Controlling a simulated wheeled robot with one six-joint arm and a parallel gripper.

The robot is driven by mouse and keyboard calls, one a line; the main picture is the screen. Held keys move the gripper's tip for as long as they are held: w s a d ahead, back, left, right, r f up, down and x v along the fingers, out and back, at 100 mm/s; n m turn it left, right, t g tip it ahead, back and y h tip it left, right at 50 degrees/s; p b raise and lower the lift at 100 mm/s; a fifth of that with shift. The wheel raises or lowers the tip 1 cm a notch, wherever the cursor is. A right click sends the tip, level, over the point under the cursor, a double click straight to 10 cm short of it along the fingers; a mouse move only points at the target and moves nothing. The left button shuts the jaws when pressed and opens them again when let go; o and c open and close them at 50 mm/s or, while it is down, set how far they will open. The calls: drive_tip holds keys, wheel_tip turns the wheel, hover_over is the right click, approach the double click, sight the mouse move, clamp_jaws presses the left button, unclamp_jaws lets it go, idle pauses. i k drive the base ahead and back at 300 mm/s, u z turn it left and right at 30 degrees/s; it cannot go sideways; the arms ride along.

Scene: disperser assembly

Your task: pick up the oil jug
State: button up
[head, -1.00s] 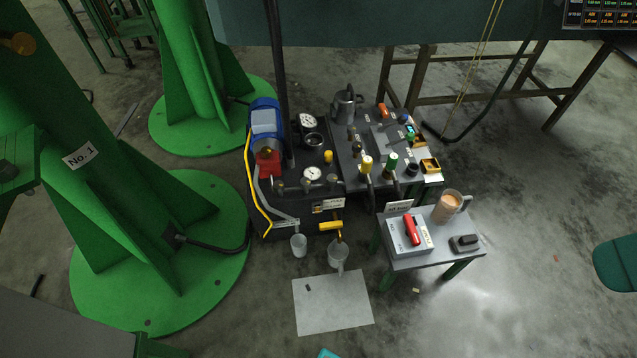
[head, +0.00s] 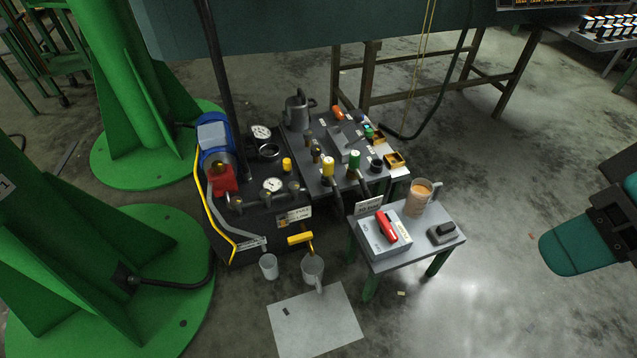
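A clear jug with a handle (head: 421,199) holds a brownish-orange liquid; I take it for the oil jug. It stands upright near the back right of a small grey table (head: 412,252) with green legs in the head view. Its handle points up and right. A teal and black part of my arm (head: 590,225) shows at the right edge, well apart from the jug. I cannot make out my gripper's fingers. Nothing touches the jug.
Floor at right is open.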

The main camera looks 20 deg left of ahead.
sight(421, 190)
drive_tip(key=z, duration=2.1)
drive_tip(key=i, duration=0.9)
drive_tip(key=u, duration=1.8)
